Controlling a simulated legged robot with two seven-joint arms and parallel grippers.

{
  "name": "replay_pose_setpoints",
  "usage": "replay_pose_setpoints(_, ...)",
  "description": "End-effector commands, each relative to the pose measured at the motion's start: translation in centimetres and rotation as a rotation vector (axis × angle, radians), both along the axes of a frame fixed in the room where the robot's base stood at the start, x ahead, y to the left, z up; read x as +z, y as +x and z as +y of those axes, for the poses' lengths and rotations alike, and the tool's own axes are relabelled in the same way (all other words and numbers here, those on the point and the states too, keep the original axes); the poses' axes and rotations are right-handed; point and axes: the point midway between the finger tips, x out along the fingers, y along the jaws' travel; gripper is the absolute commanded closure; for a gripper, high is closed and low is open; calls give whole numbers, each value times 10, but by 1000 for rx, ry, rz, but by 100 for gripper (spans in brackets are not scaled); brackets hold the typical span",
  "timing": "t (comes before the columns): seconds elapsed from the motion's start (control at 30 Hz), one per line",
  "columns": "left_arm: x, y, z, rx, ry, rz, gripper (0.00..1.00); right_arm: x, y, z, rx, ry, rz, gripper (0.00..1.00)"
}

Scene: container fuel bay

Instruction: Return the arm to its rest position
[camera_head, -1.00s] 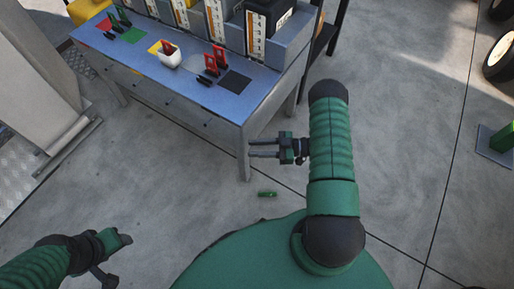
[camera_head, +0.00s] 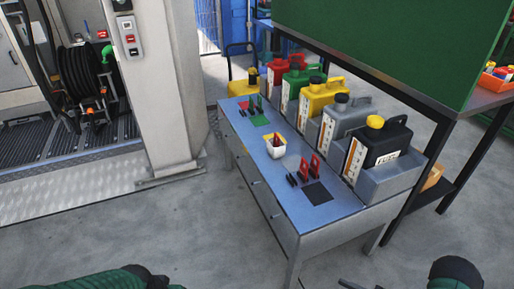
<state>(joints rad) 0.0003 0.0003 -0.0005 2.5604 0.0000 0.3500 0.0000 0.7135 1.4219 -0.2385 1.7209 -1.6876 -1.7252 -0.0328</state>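My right arm (camera_head: 455,272) shows only as a dark joint with a bit of green at the bottom right edge. A dark sliver of what looks like my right gripper (camera_head: 352,285) shows at the bottom edge, just in front of the bench; the rest is cut off, and its opening cannot be judged. My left arm (camera_head: 105,279) shows as a green sleeve with a dark joint at the bottom left. Its gripper is out of the picture. Nothing is seen held.
A blue-topped bench (camera_head: 258,165) holds several fuel cans, including a black one (camera_head: 378,140), a white cup (camera_head: 276,147) and red clips (camera_head: 309,166). A grey pillar (camera_head: 160,90) and a hose reel (camera_head: 82,75) stand left. The concrete floor (camera_head: 150,225) in front is clear.

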Motion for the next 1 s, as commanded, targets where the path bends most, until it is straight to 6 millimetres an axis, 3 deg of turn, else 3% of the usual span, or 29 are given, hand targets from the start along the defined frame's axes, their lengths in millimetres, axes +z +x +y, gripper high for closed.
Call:
replay_pose_setpoints(0.37,0,0,0,-1,0,-1,46,13,89,-20,-194,-301,62,68)
replay_pose_setpoints(0.5,0,0,0,-1,0,-1,46,31,126,-31,-321,-436,122,68)
replay_pose_setpoints(0.67,0,0,0,-1,0,-1,46,67,153,-36,-514,-577,248,68)
replay_pose_setpoints(0.77,0,0,0,-1,0,-1,46,97,145,-27,-661,-639,401,68)
replay_pose_setpoints(0.87,0,0,0,-1,0,-1,46,119,106,-5,-774,-654,600,68)
replay_pose_setpoints(1.0,0,0,0,-1,0,-1,46,134,36,36,-836,-630,858,68)
